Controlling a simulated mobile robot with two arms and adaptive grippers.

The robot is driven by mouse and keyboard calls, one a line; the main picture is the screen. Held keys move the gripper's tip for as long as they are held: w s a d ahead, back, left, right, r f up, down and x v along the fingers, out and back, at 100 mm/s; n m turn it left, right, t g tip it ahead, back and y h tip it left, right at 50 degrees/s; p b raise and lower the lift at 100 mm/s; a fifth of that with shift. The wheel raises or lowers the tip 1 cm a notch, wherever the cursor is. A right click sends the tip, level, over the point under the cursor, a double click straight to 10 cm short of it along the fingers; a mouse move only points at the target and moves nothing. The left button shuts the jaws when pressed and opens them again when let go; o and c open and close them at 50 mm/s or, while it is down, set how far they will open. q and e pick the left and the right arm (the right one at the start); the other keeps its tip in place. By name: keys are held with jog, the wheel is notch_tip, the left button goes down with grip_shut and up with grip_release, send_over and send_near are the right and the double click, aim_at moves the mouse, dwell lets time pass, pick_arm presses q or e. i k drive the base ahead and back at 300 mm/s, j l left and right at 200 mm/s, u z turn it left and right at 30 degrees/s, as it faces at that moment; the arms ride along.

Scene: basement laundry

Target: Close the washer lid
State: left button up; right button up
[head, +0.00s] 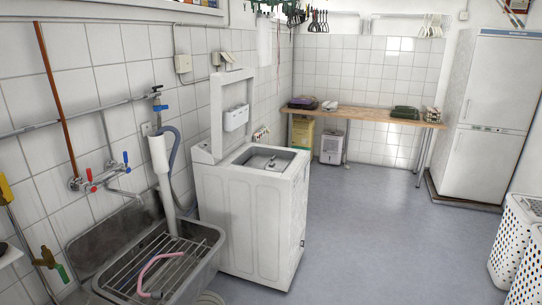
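The white top-loading washer (250,215) stands against the tiled wall, left of the middle of the head view. Its lid (229,112) is up, standing nearly upright at the washer's wall side. A white box-like part (236,118) shows at the lid's middle. The washer's top opening (265,160) is uncovered, and part of the inside shows. Neither of my grippers is in the head view.
A metal sink (205,255) with a rack and pink hose (152,268) stands left of the washer. A wooden table (360,117) and white fridge (490,125) are at the back. Laundry baskets (517,245) stand at right. The floor (385,235) between is clear.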

aim_at(232, 93)
jog(key=i+l+u, duration=0.2)
jog(key=i, duration=0.45)
jog(key=i+u, duration=0.2)
jog(key=i, duration=0.45)
